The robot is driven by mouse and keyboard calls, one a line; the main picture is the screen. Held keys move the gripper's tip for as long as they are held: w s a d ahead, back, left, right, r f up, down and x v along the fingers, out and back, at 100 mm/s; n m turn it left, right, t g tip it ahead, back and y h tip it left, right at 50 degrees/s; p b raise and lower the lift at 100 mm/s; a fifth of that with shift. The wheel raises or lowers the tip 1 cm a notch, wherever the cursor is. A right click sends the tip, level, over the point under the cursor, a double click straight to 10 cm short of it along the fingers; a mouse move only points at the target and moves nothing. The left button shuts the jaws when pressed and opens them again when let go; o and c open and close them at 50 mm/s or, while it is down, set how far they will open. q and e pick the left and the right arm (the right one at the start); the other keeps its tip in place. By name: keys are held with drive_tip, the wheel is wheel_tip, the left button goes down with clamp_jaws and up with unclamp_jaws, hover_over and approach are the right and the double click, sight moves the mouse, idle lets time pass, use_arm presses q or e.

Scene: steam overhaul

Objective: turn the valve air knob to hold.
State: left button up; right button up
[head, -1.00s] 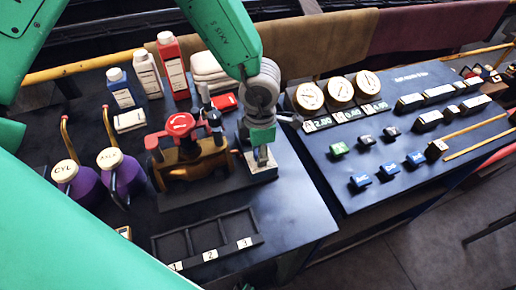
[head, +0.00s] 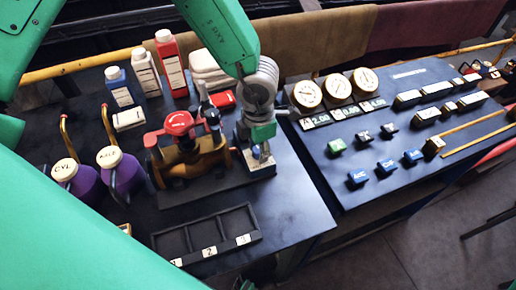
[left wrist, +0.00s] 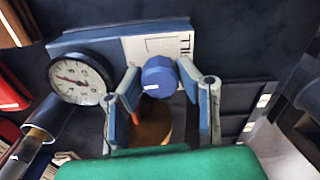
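A blue round knob (left wrist: 158,76) sits on a small block with a white lettered plate (left wrist: 150,47) and a round dial gauge (left wrist: 80,80) at its left. The lettering is too unclear to read a setting. My left gripper (left wrist: 160,80) is open, with one finger on each side of the knob. Small gaps seem to show beside it; contact is unclear. In the head view my left gripper (head: 262,152) is over the block at the right end of the brass valve (head: 190,165) with its red handwheel (head: 179,122), hiding the knob there. My right gripper is not in view.
A slotted black tray (head: 205,236) lies in front of the valve. Two purple jugs (head: 122,172) stand left, and bottles (head: 172,65) behind. A sloped panel (head: 400,150) with gauges and coloured blocks is at the right. Bare bench lies right of the tray.

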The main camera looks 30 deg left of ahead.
use_arm(q)
drive_tip(key=o, duration=0.3)
drive_tip(key=shift+w+r, duration=0.15)
drive_tip(key=shift+w, duration=0.15)
drive_tip(key=shift+d, duration=0.1)
drive_tip(key=shift+s, duration=0.1)
wheel_tip(320, 180, up, 12)
drive_tip(key=shift+f, duration=0.2)
